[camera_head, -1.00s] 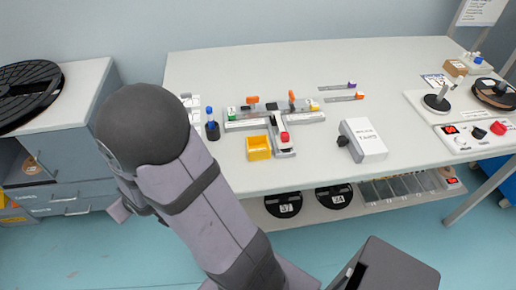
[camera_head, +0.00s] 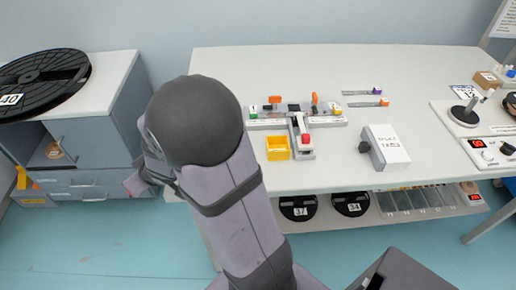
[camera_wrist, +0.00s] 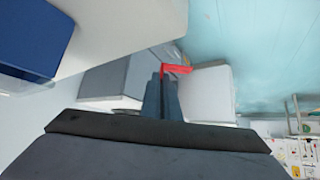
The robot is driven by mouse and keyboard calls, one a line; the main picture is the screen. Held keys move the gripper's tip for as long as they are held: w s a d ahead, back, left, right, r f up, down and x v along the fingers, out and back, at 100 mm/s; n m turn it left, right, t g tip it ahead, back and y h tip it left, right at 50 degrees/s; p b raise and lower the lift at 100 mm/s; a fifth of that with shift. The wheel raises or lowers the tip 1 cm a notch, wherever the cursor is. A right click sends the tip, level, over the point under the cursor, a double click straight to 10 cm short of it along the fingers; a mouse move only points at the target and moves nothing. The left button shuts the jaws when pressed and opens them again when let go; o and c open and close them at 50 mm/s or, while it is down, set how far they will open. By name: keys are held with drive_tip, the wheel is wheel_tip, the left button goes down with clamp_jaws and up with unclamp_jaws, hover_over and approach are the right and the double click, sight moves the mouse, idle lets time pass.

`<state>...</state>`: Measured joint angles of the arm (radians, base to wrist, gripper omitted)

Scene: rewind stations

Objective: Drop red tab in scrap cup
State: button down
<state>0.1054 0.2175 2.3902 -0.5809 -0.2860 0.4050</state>
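A red tab (camera_wrist: 176,69) sticks out sideways at the tips of my gripper (camera_wrist: 161,85) in the wrist view. The two dark fingers look closed together on it. In the head view my arm hides most of my gripper, and the tab does not show there. A small open yellow box (camera_head: 278,148), which may be the scrap cup, stands near the front edge of the table, left of the red-topped part of the fixture. My gripper is left of the table and well apart from the box.
The white table (camera_head: 240,70) carries a splicing fixture (camera_head: 320,121) with orange levers and a white box (camera_head: 389,147). A grey cabinet (camera_head: 105,110) with a large black reel (camera_head: 40,82) stands left. Floor is clear between the cabinet and table.

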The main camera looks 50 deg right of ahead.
drive_tip(key=s+d+r+p, duration=0.1)
drive_tip(key=d+r+p, duration=0.8)
drive_tip(key=d, duration=0.4)
drive_tip(key=s+d+r+p, duration=0.1)
drive_tip(key=d+r+p, duration=0.7)
drive_tip(key=d, duration=0.6)
drive_tip(key=s+d+r+p, duration=0.3)
drive_tip(key=s+d+p, duration=0.5)
drive_tip(key=s+f+p, duration=0.2)
drive_tip(key=s+p, duration=0.1)
drive_tip(key=s, duration=0.4)
drive_tip(key=s+f+m+h+p, duration=0.1)
drive_tip(key=s+f+p, duration=0.2)
drive_tip(key=s, duration=0.5)
drive_tip(key=shift+d+p, duration=0.25)
drive_tip(key=shift+p, duration=0.25)
drive_tip(key=shift+f, duration=0.15)
wheel_tip(320, 180, down, 6)
drive_tip(key=b, duration=0.6)
drive_tip(key=shift+b, duration=0.4)
drive_tip(key=shift+r, duration=0.2)
